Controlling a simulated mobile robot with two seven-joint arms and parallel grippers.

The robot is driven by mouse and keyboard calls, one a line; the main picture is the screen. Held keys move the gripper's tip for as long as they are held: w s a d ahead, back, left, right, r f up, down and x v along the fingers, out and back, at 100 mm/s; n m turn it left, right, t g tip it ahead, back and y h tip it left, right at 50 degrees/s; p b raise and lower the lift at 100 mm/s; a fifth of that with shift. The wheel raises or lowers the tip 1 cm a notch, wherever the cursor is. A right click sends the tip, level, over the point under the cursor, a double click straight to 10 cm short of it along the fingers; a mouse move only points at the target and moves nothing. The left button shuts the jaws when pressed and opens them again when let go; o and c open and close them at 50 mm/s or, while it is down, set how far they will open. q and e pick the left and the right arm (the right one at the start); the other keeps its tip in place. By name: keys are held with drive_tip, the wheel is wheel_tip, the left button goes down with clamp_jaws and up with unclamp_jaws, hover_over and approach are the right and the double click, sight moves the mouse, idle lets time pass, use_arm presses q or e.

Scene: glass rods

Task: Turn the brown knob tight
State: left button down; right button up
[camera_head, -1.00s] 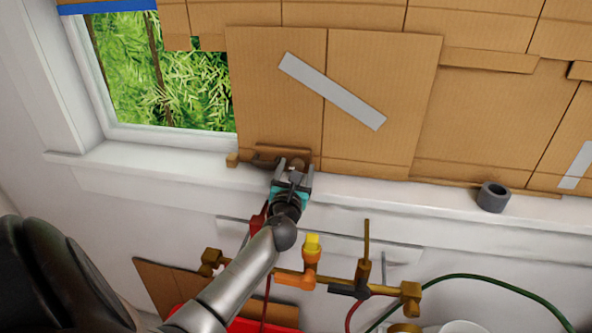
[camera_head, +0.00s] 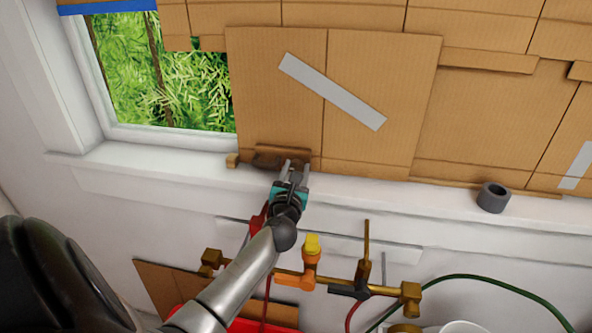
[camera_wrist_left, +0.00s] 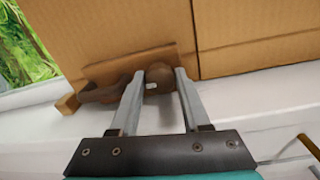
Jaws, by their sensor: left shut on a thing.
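The brown knob (camera_wrist_left: 159,73) is a small rounded piece at the right end of a dark brown fitting (camera_wrist_left: 100,93), on a brown backing plate (camera_wrist_left: 135,62) at the window sill. In the head view the fitting (camera_head: 272,158) sits low against the cardboard. My left gripper (camera_wrist_left: 157,84) has one finger on each side of the knob and is shut on it. In the head view the left gripper (camera_head: 294,165) reaches the fitting from below and partly hides the knob. My right gripper is not in view.
A grey ring (camera_head: 494,197) stands on the white sill (camera_head: 400,195) to the right. Below the sill are brass pipework with a yellow-topped orange valve (camera_head: 311,262), an upright brass rod (camera_head: 366,240) and a green hose (camera_head: 480,278). Cardboard (camera_head: 380,100) covers most of the window.

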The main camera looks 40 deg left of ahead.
use_arm(q)
drive_tip(key=m+p, duration=0.2)
drive_tip(key=m, duration=0.1)
drive_tip(key=shift+m, duration=0.3)
drive_tip(key=m+p, duration=0.1)
drive_tip(key=m, duration=0.3)
drive_tip(key=shift+f+m+t, duration=0.1)
drive_tip(key=shift+m+t, duration=0.2)
drive_tip(key=shift+m, duration=0.1)
drive_tip(key=m+p, duration=0.1)
drive_tip(key=m, duration=0.4)
drive_tip(key=shift+f+m+p, duration=0.1)
drive_tip(key=shift+m+p, duration=0.2)
drive_tip(key=shift+p, duration=0.1)
drive_tip(key=shift+m+h+p, duration=0.3)
drive_tip(key=shift+m+p, duration=0.2)
drive_tip(key=shift+m, duration=1.8)
drive_tip(key=shift+c, duration=1.8)
unclamp_jaws()
